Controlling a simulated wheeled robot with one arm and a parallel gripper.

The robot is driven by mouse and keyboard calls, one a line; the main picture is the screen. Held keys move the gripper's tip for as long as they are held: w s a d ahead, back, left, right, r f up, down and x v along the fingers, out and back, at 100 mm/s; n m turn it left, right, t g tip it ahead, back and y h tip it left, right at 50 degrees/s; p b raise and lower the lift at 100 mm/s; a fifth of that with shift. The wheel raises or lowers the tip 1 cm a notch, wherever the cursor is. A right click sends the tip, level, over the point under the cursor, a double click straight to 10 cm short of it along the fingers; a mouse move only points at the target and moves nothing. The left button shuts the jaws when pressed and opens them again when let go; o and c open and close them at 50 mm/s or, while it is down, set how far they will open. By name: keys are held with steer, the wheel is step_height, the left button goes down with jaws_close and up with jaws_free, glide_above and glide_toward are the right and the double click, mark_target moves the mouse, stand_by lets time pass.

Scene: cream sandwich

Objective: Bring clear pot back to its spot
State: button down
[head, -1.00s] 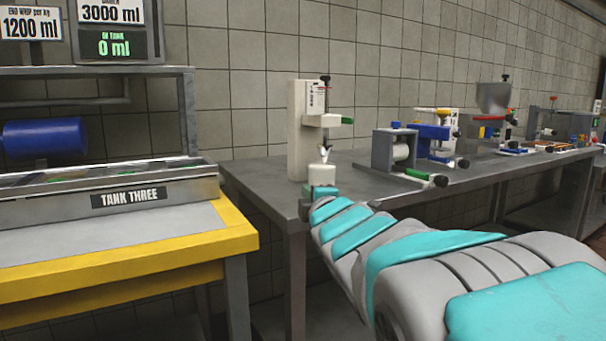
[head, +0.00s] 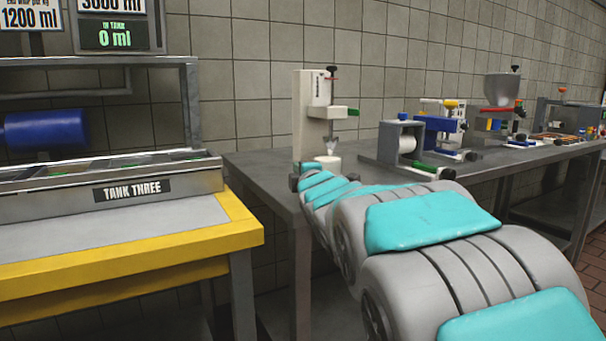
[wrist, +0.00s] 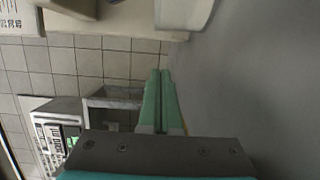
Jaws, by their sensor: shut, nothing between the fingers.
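I see no pot that is plainly clear. My gripper (head: 310,166) is at the bench's left end, beside the pot and partly hidden by my arm. In the wrist view my gripper's green fingers (wrist: 160,74) are pressed together with nothing between them. A pale rounded object (wrist: 183,12), cut off by the top edge, lies beyond the fingertips; it appears to be the white pot.
The grey bench (head: 262,172) runs right along the tiled wall, with a roller device (head: 403,145) and several other devices. Left stands a yellow-edged table (head: 245,228) with the tank labelled TANK THREE (head: 100,187). A gap separates table and bench.

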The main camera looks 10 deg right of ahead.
mark_target(328, 168)
steer(key=shift+w+d+f+p, duration=0.1)
steer(key=shift+w+d, duration=0.2)
steer(key=shift+d, duration=0.35)
steer(key=shift+w+d+r+p, duration=0.1)
steer(key=shift+w+d, duration=0.15)
steer(key=shift+d, duration=0.35)
steer(key=shift+w+d+f+p, duration=0.1)
steer(key=shift+w+d, duration=0.2)
steer(key=shift+d, duration=0.35)
steer(key=shift+d, duration=0.1)
